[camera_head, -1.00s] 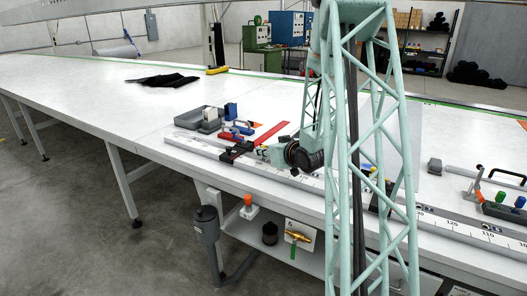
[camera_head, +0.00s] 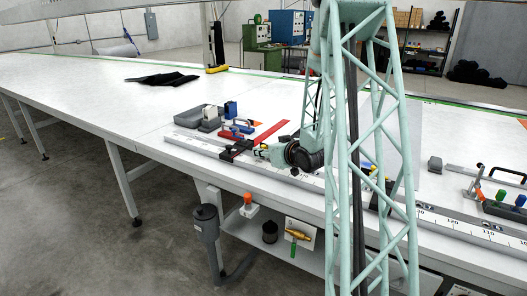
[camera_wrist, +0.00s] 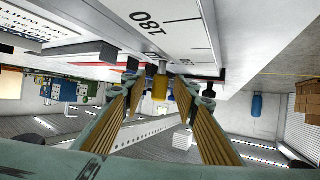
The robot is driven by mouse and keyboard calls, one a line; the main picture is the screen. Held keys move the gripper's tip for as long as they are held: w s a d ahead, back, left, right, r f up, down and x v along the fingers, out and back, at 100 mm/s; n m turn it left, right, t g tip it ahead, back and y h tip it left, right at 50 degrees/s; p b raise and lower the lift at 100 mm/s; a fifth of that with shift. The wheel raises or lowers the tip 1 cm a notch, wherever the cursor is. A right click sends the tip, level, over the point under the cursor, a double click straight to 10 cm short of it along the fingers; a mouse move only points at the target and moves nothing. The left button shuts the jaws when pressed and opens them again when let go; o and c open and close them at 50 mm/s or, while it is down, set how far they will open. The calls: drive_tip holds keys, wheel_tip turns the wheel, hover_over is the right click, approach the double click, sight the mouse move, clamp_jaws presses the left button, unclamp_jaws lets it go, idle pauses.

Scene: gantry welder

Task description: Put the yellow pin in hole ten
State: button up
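In the wrist view a yellow pin (camera_wrist: 160,88) sits between the fingertips of my gripper (camera_wrist: 160,92), with its grey end toward the white ruler rail marked 180. A gap shows on each side of the pin, so the fingers look open around it or just short of it. In the head view my gripper (camera_head: 262,151) is low over the long ruler rail (camera_head: 195,143), beside a black and red clamp (camera_head: 236,150). The pin is too small to make out surely there. I cannot identify hole ten; the lattice column hides part of the rail.
Grey bins (camera_head: 204,118) and blue and red tools stand behind the clamp, with a red strip (camera_head: 271,132) nearby. Clamps and a grey tray (camera_head: 504,211) are at the right.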

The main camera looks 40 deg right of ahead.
drive_tip(key=shift+v, duration=5.95)
drive_tip(key=shift+w, duration=0.1)
drive_tip(key=shift+w+a+r+g, duration=0.2)
drive_tip(key=shift+a+r+g, duration=0.1)
drive_tip(key=shift+a+r, duration=0.25)
drive_tip(key=s+a+r+g+p, duration=0.1)
drive_tip(key=s+a+r+g, duration=0.2)
drive_tip(key=a, duration=0.4)
drive_tip(key=s+a+r, duration=0.4)
drive_tip(key=a+r, duration=0.1)
drive_tip(key=a, duration=0.3)
drive_tip(key=s+a+r+g+p, duration=0.1)
drive_tip(key=s+a+r+g, duration=0.15)
drive_tip(key=a+r, duration=0.35)
drive_tip(key=s+a+n+g+y, duration=0.1)
drive_tip(key=s+a, duration=0.9)
drive_tip(key=s, duration=0.3)
drive_tip(key=s+a+r+n+g+y+b, duration=0.1)
drive_tip(key=s+a+g, duration=0.1)
drive_tip(key=s+a, duration=0.8)
drive_tip(key=s, duration=0.3)
drive_tip(key=shift+s+a+r+y+b, duration=0.2)
drive_tip(key=shift+s+a+y+b, duration=0.1)
drive_tip(key=shift+s+a+y, duration=0.1)
drive_tip(key=shift+w+d, duration=0.1)
drive_tip(key=shift+d, duration=0.05)
